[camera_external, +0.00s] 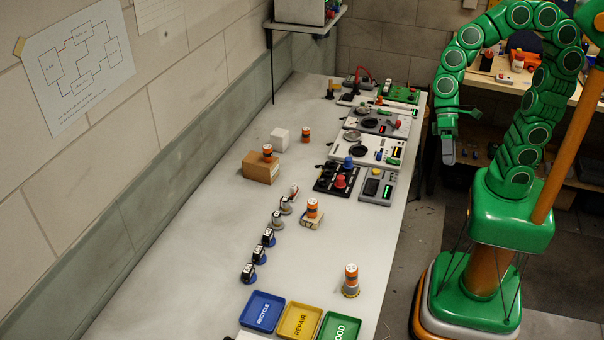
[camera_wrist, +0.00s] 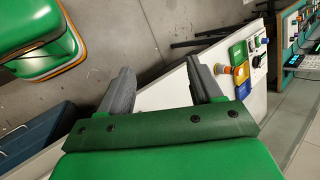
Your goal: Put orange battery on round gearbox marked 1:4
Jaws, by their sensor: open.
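Several orange batteries with white tops show in the external view. One battery (camera_external: 305,133) stands on the far part of the bench, one battery (camera_external: 268,150) on a cardboard box (camera_external: 260,169), one battery (camera_external: 312,205) on a small squarish tan block (camera_external: 311,222), and one battery (camera_external: 351,272) on a round tan base (camera_external: 350,292) near the trays. A battery (camera_wrist: 222,69) also shows in the wrist view beside a finger. My gripper (camera_external: 447,156) is open and empty, beyond the bench's right edge; its spread fingers (camera_wrist: 161,88) show in the wrist view.
Blue (camera_external: 262,312), yellow (camera_external: 299,321) and green (camera_external: 340,327) trays stand at the near end. Several dark-and-silver motors (camera_external: 268,238) form a row. A white cube (camera_external: 279,138) stands near the box. Instrument panels (camera_external: 370,151) line the right edge. The left bench surface (camera_external: 180,240) is clear.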

